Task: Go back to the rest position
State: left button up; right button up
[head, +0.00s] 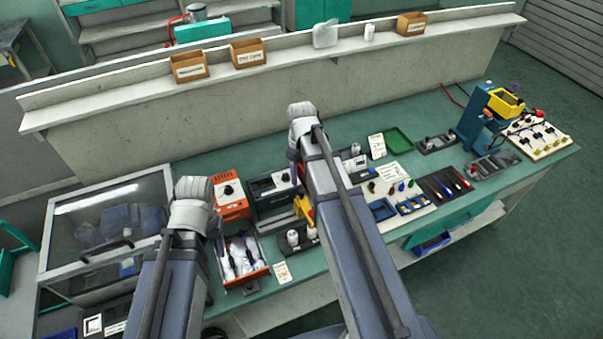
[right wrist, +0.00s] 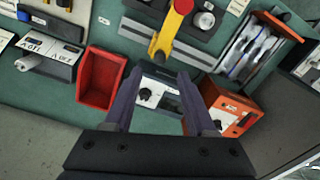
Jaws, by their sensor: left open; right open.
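My left arm comes in from the lower left of the head view. My left gripper (head: 194,191) is at its far end, over the bench just right of the glass-lidded case; its fingertips are hidden. My right arm reaches further up the middle of the head view, and my right gripper (head: 303,112) is above the bench near the back wall. In the right wrist view the two dark fingers of the right gripper (right wrist: 161,72) stand apart with nothing between them. They are over a grey unit with a dial (right wrist: 150,98).
A red bin (right wrist: 100,78) and a yellow-handled device (right wrist: 170,32) are near the right gripper. A blue press (head: 477,118) stands at the far right.

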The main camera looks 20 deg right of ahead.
jog(key=shift+r, duration=0.15)
dwell(0.3)
jog(key=s+a+f+b, duration=0.2)
jog(key=s+a, duration=0.5)
jog(key=a, duration=0.2)
jog(key=s+a+f+h+b, duration=0.1)
jog(key=s+a+f+b, duration=0.1)
jog(key=s+a, duration=0.6)
jog(key=shift+a, duration=0.8)
jog(key=shift+c, duration=0.3)
